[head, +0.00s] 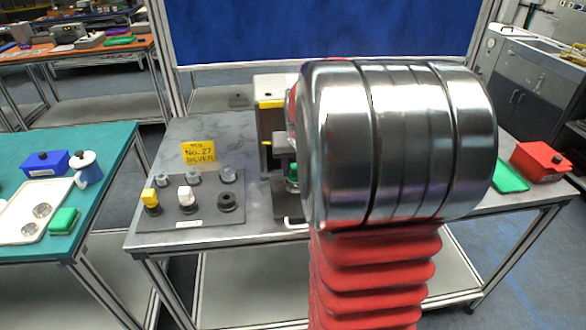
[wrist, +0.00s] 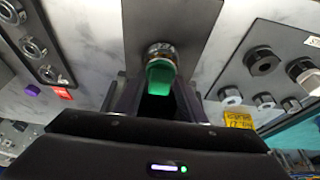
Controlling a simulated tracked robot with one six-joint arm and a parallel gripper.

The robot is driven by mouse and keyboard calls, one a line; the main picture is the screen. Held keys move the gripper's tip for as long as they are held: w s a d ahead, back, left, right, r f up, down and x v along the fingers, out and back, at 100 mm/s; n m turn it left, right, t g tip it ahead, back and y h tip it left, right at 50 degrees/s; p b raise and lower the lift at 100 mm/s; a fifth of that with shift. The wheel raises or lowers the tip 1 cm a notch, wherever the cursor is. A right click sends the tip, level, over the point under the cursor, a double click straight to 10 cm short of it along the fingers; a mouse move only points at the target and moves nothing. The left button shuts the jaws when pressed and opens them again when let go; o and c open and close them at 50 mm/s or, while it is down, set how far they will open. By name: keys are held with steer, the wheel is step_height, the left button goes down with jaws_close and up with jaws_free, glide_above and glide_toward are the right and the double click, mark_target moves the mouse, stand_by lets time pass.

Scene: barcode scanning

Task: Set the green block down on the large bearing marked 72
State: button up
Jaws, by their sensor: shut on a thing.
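The green block (wrist: 160,74) is between the two fingers of my gripper (wrist: 158,95) in the wrist view, and the gripper is shut on it. A metal bearing (wrist: 160,49) with dark marks on its face shows just past the block, and the block's far edge overlaps it. The marks are too small to read surely. I cannot tell whether block and bearing touch. In the head view, the green block (head: 292,171) shows small at the left edge of my large arm joint, which hides most of the gripper and the bearing.
A dark board (head: 190,215) on the grey table holds several bearings or knobs, a yellow block (head: 149,195) and a white block (head: 185,192). A yellow sign (head: 199,152) stands behind it. A green table (head: 100,160) is at left; a red box (head: 540,161) is at right.

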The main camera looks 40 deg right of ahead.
steer(key=shift+f, duration=0.7)
stand_by(0.7)
steer(key=o, duration=1.2)
steer(key=shift+o, duration=0.6)
steer(key=shift+o, duration=1.2)
steer(key=shift+r, duration=3.75)
